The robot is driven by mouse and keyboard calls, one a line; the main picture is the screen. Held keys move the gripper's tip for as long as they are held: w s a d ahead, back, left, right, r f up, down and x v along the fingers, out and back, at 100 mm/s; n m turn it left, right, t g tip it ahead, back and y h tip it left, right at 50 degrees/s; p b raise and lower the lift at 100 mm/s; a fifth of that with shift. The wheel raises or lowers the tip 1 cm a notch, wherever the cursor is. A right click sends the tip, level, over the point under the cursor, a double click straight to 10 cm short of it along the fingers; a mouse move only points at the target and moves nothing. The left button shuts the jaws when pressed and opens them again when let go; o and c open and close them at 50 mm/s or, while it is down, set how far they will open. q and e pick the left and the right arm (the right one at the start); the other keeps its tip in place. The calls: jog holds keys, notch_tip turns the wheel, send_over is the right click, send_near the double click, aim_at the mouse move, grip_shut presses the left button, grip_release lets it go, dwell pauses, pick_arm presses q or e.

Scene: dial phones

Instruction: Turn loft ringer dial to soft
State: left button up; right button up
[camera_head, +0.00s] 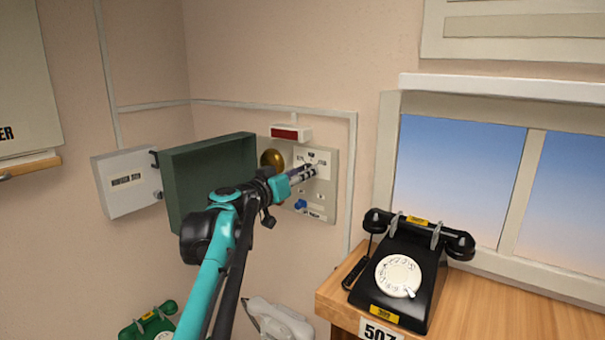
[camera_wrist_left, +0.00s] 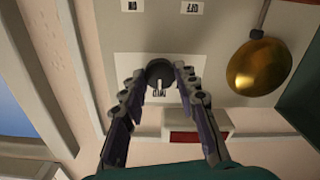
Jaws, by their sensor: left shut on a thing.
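The grey ringer panel (camera_head: 330,205) is on the wall, with a white label plate (camera_head: 319,157) in its upper part. In the left wrist view, a round black dial (camera_wrist_left: 160,71) sits on the plate. Its pale pointer mark points down in that picture, toward a small label too blurred and turned to read surely. My left gripper (camera_head: 304,172) is at the plate; in the left wrist view its fingers (camera_wrist_left: 160,75) are on both sides of the dial, shut on it. In the head view the gripper covers the dial. My right gripper is not in view.
A brass bell (camera_head: 272,158) and a dark green box (camera_head: 212,160) are left of the plate. A red lamp (camera_head: 291,133) is above, and a blue knob (camera_head: 300,204) below. A black dial phone (camera_head: 405,265) stands on the wooden desk (camera_head: 485,315) at right.

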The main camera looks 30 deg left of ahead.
pick_arm(q)
jog(key=n+p, duration=0.1)
jog(key=n, duration=0.8)
jog(key=shift+n, duration=0.3)
dwell(0.4)
jog(key=o, duration=1.2)
jog(key=shift+c, duration=0.2)
jog(key=shift+a, duration=0.1)
jog(key=shift+s, duration=0.1)
